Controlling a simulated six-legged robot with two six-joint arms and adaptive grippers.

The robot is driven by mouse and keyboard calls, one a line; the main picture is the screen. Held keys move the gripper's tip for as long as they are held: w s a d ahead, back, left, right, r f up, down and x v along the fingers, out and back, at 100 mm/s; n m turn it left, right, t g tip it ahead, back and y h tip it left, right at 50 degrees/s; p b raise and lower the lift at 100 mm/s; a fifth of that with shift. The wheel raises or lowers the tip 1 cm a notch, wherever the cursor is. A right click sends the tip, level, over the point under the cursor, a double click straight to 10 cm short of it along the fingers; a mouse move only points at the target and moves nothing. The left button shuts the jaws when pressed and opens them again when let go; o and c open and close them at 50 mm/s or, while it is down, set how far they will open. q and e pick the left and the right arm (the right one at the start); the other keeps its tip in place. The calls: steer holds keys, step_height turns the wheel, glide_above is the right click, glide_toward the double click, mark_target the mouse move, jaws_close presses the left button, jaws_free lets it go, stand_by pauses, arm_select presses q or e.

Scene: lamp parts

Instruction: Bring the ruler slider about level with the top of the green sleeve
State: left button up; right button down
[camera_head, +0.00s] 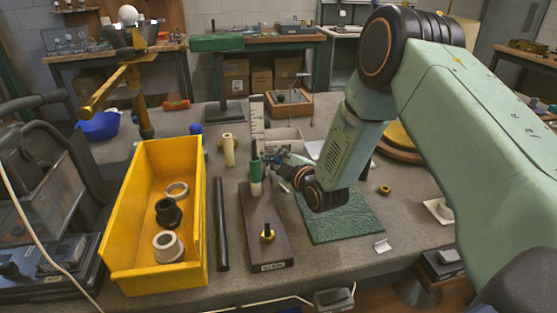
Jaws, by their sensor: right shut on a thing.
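An upright ruler (257,117) with dark markings stands on the bench behind a brown base board (262,222). A green sleeve (256,171) stands upright on the board, in front of the ruler. My right gripper (274,158) reaches in from the right, just right of the sleeve's upper part and by the lower ruler. It is shut on a small part, apparently the ruler slider, which the fingers mostly hide. I cannot tell the slider's exact height against the sleeve's top. My left gripper is not in view.
A yellow bin (127,236) with several rings stands left. A black rod (222,224) lies between bin and board. A green mat (340,216) lies under my right arm. A cream fitting (228,149) stands left of the ruler. A wooden tray (290,108) is behind.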

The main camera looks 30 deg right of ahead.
mark_target(278, 156)
steer(key=shift+a, duration=0.15)
step_height(278, 156, up, 6)
steer(key=p, duration=0.5)
steer(key=shift+f, duration=0.15)
steer(key=c, duration=1.6)
jaws_free()
steer(key=o, duration=0.5)
steer(key=shift+s+a+r, duration=0.1)
steer(key=shift+r, duration=0.1)
steer(key=shift+f, duration=0.1)
steer(key=shift+d, duration=0.2)
